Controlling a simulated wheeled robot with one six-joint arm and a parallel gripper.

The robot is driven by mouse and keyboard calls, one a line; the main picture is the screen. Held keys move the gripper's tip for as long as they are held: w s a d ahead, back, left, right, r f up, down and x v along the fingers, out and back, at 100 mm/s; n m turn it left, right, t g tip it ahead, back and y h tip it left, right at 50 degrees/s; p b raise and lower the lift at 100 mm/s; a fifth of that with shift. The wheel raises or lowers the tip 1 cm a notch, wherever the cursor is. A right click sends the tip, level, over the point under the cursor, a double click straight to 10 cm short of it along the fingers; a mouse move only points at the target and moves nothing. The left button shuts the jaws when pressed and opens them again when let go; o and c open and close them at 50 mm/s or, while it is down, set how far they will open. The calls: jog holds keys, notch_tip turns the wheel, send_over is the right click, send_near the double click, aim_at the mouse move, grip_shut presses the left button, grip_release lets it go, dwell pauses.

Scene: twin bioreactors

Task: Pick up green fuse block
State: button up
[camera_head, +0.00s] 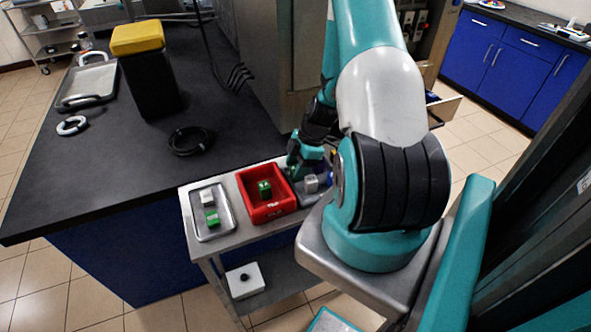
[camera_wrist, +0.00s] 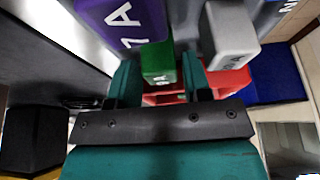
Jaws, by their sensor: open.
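My gripper (camera_head: 308,162) is over the right end of the steel cart, beside the red bin. In the wrist view its two fingers (camera_wrist: 160,80) are apart, with a green block (camera_wrist: 158,64) showing between them. I cannot tell whether they touch it. A purple block (camera_wrist: 122,22) marked "A" is left of the green block and a grey block (camera_wrist: 230,38) is to its right. In the head view one green block (camera_head: 264,187) is in the red bin (camera_head: 271,211). Another green block (camera_head: 212,220) lies on a metal tray (camera_head: 201,234) near a white block (camera_head: 207,198).
A grey block (camera_head: 311,183) stands right of the red bin, close to my arm. The dark counter (camera_head: 95,185) borders the cart and holds a black cable coil (camera_head: 191,141) and a yellow-topped black box (camera_head: 150,85).

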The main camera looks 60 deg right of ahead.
jog(key=shift+w+a+f, duration=0.1)
jog(key=shift+f, duration=0.25)
jog(key=shift+c, duration=0.3)
jog(key=c, duration=0.6)
jog(key=shift+r, duration=0.1)
